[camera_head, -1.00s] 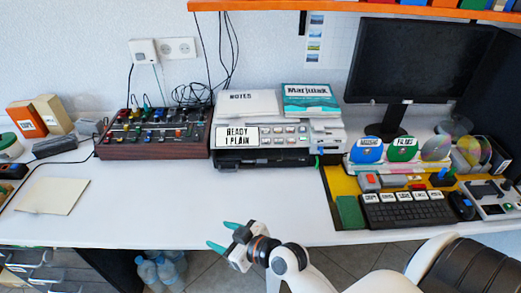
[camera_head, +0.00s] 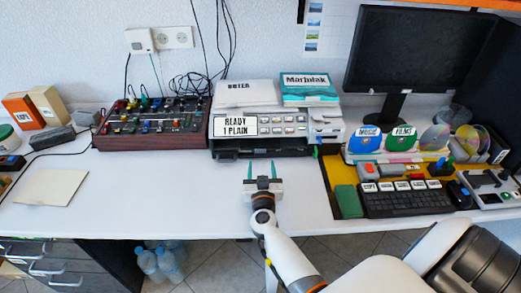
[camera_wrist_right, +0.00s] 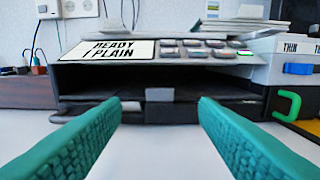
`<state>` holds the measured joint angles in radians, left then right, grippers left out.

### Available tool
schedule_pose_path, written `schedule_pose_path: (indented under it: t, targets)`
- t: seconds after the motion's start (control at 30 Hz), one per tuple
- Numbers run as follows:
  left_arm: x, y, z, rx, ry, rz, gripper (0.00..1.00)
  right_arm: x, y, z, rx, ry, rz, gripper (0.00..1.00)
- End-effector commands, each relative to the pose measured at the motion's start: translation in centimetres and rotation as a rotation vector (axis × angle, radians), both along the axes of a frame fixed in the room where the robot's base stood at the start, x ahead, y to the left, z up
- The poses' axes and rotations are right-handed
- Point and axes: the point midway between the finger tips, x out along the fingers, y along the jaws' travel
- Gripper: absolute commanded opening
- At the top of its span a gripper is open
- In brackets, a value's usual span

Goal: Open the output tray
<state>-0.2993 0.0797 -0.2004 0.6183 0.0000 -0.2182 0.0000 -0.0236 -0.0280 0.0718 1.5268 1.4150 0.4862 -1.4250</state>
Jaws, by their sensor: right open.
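The printer (camera_head: 258,138) stands at the back middle of the desk, with a panel reading "READY 1 PLAIN". Its dark output tray (camera_head: 232,155) is low in the front. In the right wrist view, the tray (camera_wrist_right: 175,112) shows under a dark opening, with a grey tab (camera_wrist_right: 160,94) at the middle of its front edge. My right gripper (camera_head: 261,168) is open in front of the printer, pointing at it. In the right wrist view, its teal fingers (camera_wrist_right: 159,104) stand either side of the tab, short of it and empty. My left gripper is out of view.
A mixer-like console (camera_head: 152,124) stands left of the printer. To the right are a yellow mat (camera_head: 330,172), a keyboard (camera_head: 405,199), disc holders and a monitor (camera_head: 415,50). The white desk (camera_head: 150,190) in front of the printer and console is mostly clear.

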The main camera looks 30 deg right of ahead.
Motion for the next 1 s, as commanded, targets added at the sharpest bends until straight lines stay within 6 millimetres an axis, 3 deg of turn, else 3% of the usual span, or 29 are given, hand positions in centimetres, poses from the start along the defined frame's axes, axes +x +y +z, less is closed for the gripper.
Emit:
schedule_pose_path:
  t: [0.2, 0.4, 0.87, 1.0]
  targets:
    - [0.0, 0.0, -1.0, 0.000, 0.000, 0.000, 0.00, 4.0, -2.4, -0.1, -0.002, -0.003, 0.002, 0.55]
    - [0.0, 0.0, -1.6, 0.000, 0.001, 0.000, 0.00, 6.5, -4.0, -0.1, -0.002, -0.002, 0.002, 0.55]
    - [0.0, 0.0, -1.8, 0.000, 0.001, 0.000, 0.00, 7.5, -4.6, 0.0, 0.000, -0.001, 0.003, 0.55]
    - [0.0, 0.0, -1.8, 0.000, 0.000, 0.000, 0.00, 7.5, -4.6, 0.0, 0.000, -0.001, 0.003, 0.32]
